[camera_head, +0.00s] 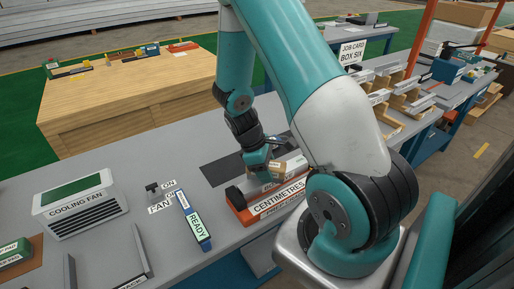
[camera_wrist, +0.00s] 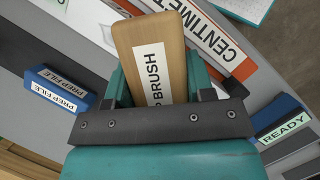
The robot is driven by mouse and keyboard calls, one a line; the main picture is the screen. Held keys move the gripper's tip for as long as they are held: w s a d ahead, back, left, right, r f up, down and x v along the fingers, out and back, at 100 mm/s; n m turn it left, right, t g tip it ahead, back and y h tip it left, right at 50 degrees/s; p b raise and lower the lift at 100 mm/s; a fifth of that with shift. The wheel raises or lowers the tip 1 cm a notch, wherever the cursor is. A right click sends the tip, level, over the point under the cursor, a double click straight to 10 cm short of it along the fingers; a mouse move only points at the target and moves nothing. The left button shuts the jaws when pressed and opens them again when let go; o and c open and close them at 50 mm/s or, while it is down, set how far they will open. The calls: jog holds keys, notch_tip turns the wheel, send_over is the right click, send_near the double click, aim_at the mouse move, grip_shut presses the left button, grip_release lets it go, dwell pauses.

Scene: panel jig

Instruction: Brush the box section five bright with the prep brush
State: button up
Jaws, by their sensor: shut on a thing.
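My gripper (camera_head: 265,152) is shut on the prep brush (camera_head: 262,172), a wooden block whose label reads in part "P BRUSH" in the wrist view (camera_wrist: 152,45). In that view my gripper (camera_wrist: 157,85) has one finger on each side of the block. The brush is over or beside an orange jig (camera_head: 238,212) marked "CENTIMETRES", which also shows in the wrist view (camera_wrist: 243,70). A pale grey bar (camera_head: 291,165) lies by the brush, partly behind my arm; no number is readable on it. The brush's bristles are hidden, so contact cannot be told.
A prep file (camera_wrist: 60,88) with a blue body lies near my gripper. A blue unit reading "READY" (camera_head: 195,222), a fan switch (camera_head: 153,187) and a cooling fan (camera_head: 75,207) are to the left. A job card (camera_head: 352,52) reads "BOX SIX". A rack (camera_head: 400,100) stands right.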

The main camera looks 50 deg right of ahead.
jog(key=shift+w+a, duration=0.25)
jog(key=shift+a, duration=0.55)
jog(key=r+p, duration=0.2)
jog(key=r, duration=0.1)
jog(key=shift+a+r, duration=0.2)
notch_tip(320, 180, up, 5)
jog(key=p, duration=0.5)
